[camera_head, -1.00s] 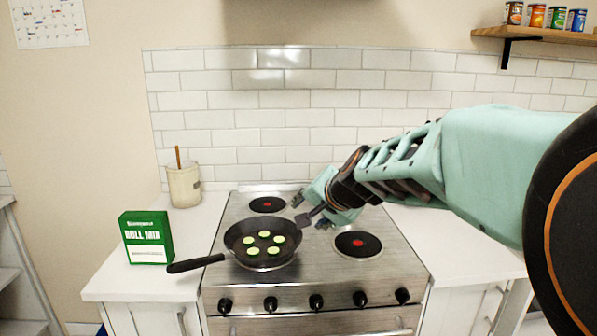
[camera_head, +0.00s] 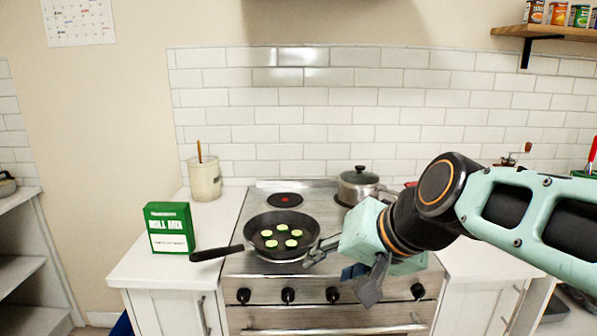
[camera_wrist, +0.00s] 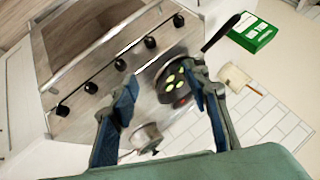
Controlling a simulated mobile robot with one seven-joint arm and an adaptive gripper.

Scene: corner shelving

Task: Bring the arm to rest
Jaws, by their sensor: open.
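My gripper (camera_head: 345,272) is open and empty in front of the stove's right side in the head view. Its two spread fingers (camera_wrist: 160,88) also show in the wrist view, with nothing between them but the stove beyond. The arm reaches in from the right edge of the head view. A black frying pan (camera_head: 250,231) with several green slices sits on the stove's left side, just left of the gripper. In the wrist view the pan (camera_wrist: 161,80) is partly hidden behind a finger.
The stove (camera_head: 262,293) has knobs along its front. A lidded pot (camera_head: 358,184) stands at its back right. A green box (camera_head: 170,228) and a cream crock (camera_head: 204,178) stand on the left counter. A wall shelf (camera_head: 560,33) holds several cans at upper right.

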